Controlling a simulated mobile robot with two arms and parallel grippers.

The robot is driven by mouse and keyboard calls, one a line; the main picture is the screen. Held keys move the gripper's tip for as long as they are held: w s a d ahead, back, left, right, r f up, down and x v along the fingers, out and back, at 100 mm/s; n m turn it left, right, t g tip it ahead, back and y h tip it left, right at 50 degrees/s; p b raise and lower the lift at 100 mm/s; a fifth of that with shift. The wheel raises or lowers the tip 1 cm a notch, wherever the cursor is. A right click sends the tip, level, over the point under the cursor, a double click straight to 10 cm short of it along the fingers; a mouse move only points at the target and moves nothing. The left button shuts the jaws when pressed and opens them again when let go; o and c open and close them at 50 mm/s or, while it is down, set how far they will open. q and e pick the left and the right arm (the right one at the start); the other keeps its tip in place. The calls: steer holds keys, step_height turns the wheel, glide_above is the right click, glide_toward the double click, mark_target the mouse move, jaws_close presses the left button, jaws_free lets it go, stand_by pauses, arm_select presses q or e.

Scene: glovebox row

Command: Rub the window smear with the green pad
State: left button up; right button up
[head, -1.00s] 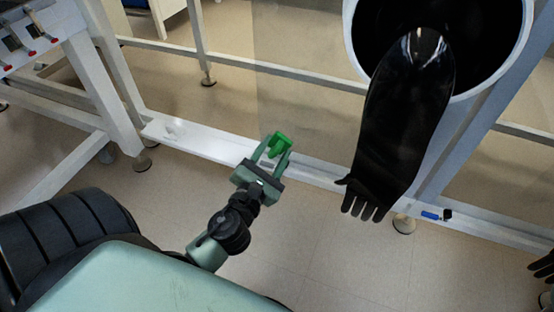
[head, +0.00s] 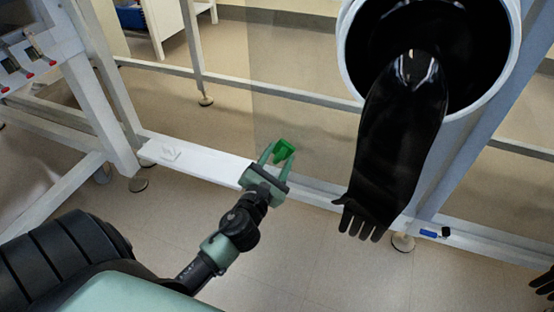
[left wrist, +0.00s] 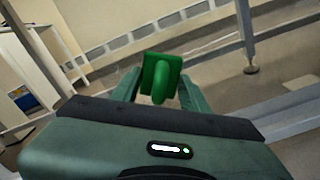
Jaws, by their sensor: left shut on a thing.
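The green pad (head: 284,149) is held between the fingertips of my left gripper (head: 279,154), above and beyond the white ledge in the head view. In the left wrist view the pad (left wrist: 155,66) is a green square plate with a rounded green handle toward me. The gripper fingers (left wrist: 160,90) are shut on it on either side. I cannot clearly make out the window smear. A faint upright pane edge shows behind the pad, and I cannot tell whether the pad touches the pane. My right gripper is not in view.
A black glove (head: 395,145) hangs from a round white port (head: 347,45) right of the gripper. White frame legs (head: 100,100) stand at left.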

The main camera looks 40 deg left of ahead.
arm_select(q)
steer(key=shift+p+x, duration=0.35)
steer(key=shift+x, duration=0.6)
stand_by(0.6)
